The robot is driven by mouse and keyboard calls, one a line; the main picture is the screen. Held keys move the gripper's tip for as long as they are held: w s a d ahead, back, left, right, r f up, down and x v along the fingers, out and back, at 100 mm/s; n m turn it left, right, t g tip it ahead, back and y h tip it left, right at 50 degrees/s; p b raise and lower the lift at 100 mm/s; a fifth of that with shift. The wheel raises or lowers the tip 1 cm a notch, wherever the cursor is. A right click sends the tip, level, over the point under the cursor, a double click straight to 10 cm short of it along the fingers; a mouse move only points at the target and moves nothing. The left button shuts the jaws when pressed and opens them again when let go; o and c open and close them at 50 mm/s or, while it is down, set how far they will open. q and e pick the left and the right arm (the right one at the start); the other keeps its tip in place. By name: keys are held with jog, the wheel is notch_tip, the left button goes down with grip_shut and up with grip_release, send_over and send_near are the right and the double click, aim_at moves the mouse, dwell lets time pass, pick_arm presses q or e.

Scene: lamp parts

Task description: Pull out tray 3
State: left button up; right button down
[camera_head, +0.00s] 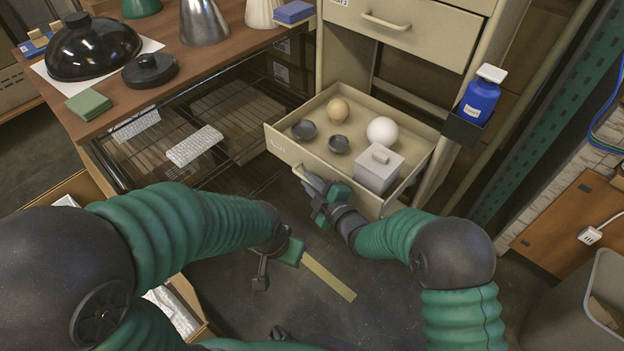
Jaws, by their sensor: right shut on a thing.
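The open tray (293,158) is a beige drawer standing out from the beige cabinet; the label on its front is too small to read. It holds a tan ball, a white ball, two dark round pieces and a grey box with a lid. My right gripper (312,184) is at the front of this tray, shut on its handle (299,171), which it partly covers. Above is a closed drawer (405,32) whose label is cut off at the top. My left gripper (267,270) hangs low over the floor, away from the tray; its jaws are not clear.
A wooden table (100,124) with a black lamp shade (92,48) and other lamp parts stands at the left. A wire rack (215,115) is below it. A blue bottle (481,96) sits in a holder on the cabinet's right side. A grey bin (580,310) stands at the lower right.

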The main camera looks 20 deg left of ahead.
jog(key=shift+d+f, duration=0.1)
jog(key=shift+f, duration=0.15)
jog(key=c, duration=1.5)
grip_release()
jog(key=shift+r, duration=0.15)
jog(key=shift+s+d+r, duration=0.15)
jog(key=p+v, duration=0.6)
jog(key=v, duration=1)
jog(key=shift+s+d, duration=0.1)
jog(key=shift+d, duration=0.05)
